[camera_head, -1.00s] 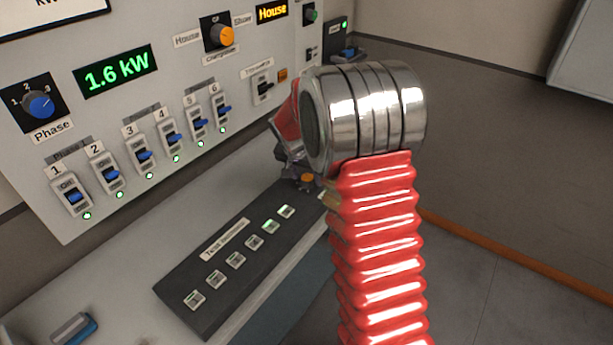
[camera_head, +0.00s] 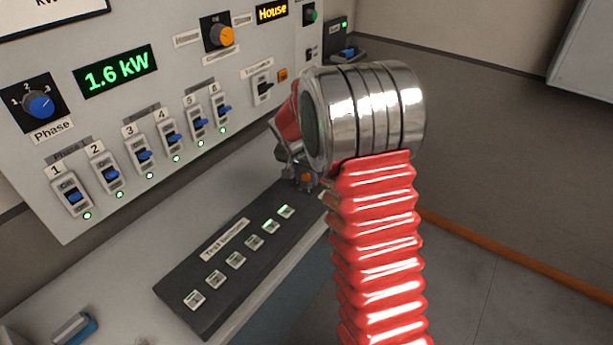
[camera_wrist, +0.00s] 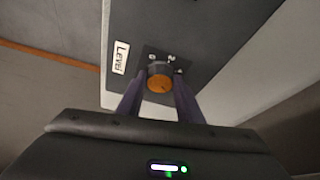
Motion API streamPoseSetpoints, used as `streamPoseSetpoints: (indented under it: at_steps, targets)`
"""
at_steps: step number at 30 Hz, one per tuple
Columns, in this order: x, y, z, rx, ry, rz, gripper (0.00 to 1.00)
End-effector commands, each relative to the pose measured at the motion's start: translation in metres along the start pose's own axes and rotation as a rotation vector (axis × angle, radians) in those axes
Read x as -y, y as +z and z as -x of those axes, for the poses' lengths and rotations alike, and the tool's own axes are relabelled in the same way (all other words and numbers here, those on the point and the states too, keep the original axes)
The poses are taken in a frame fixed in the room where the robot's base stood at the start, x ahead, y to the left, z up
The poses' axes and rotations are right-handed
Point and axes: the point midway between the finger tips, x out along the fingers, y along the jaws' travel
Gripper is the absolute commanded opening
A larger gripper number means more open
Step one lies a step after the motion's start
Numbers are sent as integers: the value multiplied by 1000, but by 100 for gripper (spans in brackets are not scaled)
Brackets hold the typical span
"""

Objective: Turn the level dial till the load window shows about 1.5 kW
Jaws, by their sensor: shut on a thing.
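The load window (camera_head: 115,72) on the wall panel reads 1.6 kW in green in the head view. The level dial (camera_wrist: 159,80), with an orange cap, sits beside its "Level" label (camera_wrist: 121,58) in the wrist view. My gripper (camera_wrist: 160,88) has one finger on each side of the dial and is shut on it. In the head view a small orange part of the dial (camera_head: 307,179) shows at the right end of the dark strip, and my arm hides much of that spot.
The dark strip (camera_head: 190,270) bears several small lit buttons. The panel above has several numbered switches, a blue phase knob (camera_head: 40,105) and an orange-capped changeover knob (camera_head: 221,37). A blue and grey object (camera_head: 75,328) lies at the bench's lower left.

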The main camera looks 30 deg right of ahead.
Motion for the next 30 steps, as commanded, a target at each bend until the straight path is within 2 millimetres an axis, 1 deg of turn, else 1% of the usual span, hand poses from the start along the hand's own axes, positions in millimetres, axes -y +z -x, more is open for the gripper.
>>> streamPoseSetpoints:
  at_steps: [5,15,26,27,30]
  targets:
    - [0,0,0,0,-15,32,10]
    - [0,0,1,-1,-66,153,10]
    - [0,0,1,-2,-73,169,10]
    - [0,0,1,-2,-73,169,34]
    - [0,0,0,-2,-72,168,41]
